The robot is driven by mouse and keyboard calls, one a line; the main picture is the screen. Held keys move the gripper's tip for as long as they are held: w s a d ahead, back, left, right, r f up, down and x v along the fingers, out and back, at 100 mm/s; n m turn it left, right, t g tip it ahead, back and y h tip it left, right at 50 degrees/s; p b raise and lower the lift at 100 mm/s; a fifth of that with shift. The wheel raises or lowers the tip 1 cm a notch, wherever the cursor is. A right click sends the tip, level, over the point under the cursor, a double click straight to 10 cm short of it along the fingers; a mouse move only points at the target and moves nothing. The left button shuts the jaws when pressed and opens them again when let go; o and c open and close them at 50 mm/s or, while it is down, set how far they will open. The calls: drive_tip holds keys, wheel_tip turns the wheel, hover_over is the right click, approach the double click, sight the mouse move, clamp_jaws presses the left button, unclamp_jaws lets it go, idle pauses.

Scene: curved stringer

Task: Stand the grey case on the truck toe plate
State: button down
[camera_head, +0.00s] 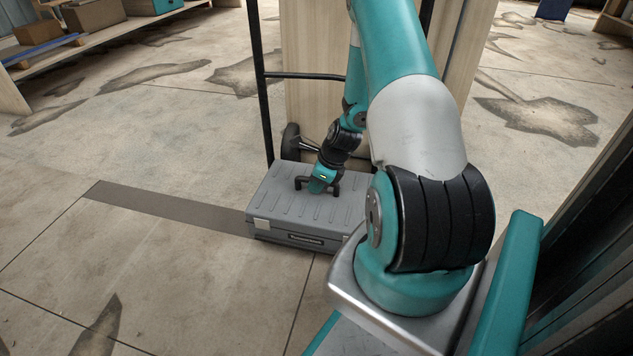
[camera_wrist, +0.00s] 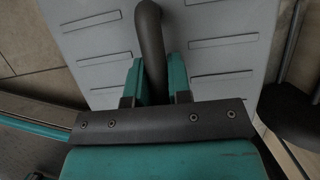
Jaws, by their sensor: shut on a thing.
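The grey case (camera_head: 283,203), a ribbed box with a latch and dark label on its front, is upright at the foot of the hand truck (camera_head: 266,105). My gripper (camera_head: 320,187) is above its lid, shut on the dark case handle (camera_head: 301,182). In the wrist view the handle (camera_wrist: 150,38) runs between the two teal fingers of my gripper (camera_wrist: 157,80), over the ribbed lid (camera_wrist: 95,45). The toe plate is not clearly visible. I cannot tell whether the case rests on it, on the floor, or hangs slightly above. My arm hides the case's right end.
A black truck wheel (camera_head: 291,141) is close behind the case. A pale wooden panel (camera_head: 310,100) stands behind the truck frame. A flat dark strip (camera_head: 165,207) crosses the floor to the left. A low shelf with boxes (camera_head: 95,15) is at the far left. The left floor is clear.

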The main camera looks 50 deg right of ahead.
drive_tip(key=c, duration=1.1)
unclamp_jaws()
drive_tip(key=shift+o, duration=0.2)
drive_tip(key=p+v, duration=0.8)
drive_tip(key=v, duration=0.4)
drive_tip(key=shift+s, duration=0.1)
